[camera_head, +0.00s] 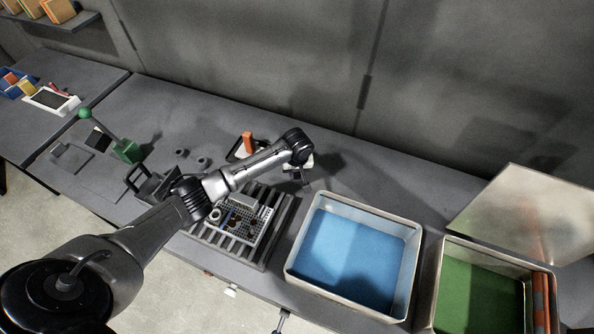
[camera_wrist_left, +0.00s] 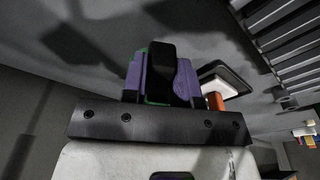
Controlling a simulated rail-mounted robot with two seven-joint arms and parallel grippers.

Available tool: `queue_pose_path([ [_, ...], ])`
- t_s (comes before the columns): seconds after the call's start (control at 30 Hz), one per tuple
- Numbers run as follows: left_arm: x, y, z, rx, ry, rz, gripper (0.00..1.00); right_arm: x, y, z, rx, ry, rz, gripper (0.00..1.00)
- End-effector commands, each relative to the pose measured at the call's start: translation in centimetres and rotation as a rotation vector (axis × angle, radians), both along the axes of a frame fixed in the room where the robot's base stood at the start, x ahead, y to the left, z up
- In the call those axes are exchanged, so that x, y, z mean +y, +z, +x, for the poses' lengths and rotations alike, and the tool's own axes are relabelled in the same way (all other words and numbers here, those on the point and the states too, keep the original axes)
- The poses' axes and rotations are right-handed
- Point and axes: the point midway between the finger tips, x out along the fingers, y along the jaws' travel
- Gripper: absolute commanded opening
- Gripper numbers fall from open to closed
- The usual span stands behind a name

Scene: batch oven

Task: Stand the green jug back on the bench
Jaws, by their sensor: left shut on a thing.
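My left gripper (camera_head: 304,174) hangs over the bench, left of the blue-lined bin and beyond the slatted rack. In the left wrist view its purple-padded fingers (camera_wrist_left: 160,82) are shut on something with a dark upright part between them. Slivers of green (camera_wrist_left: 157,99) show at the fingers, which fits the green jug. Most of the jug is hidden by the gripper, and I cannot make it out in the head view. Its tilt and whether it touches the bench (camera_head: 400,183) cannot be told. My right gripper is out of view.
The blue-lined bin (camera_head: 413,245) and a green-lined bin (camera_head: 428,300) stand to the right. A slatted rack (camera_head: 278,225) bears a perforated tray. An orange block (camera_head: 248,142) stands behind my left forearm. A green-knobbed lever (camera_head: 100,127) is at left. Bench behind the blue-lined bin is clear.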

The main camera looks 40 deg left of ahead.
Motion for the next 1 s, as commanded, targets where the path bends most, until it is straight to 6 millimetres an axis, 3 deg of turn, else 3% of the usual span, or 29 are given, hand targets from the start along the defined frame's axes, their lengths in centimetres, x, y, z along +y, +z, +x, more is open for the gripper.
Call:
queue_pose_path([
  [0.33, -0.2, 0.4, -0.1, 0.002, 0.000, 0.001, 0.00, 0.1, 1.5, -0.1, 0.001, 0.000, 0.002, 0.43],
  [0.6, -0.1, -1.7, 0.0, 0.001, 0.000, 0.001, 0.00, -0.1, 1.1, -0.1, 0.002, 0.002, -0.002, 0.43],
  [1.0, 0.0, -2.4, 0.0, 0.001, -0.001, 0.001, 0.00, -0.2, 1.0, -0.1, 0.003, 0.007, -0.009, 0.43],
])
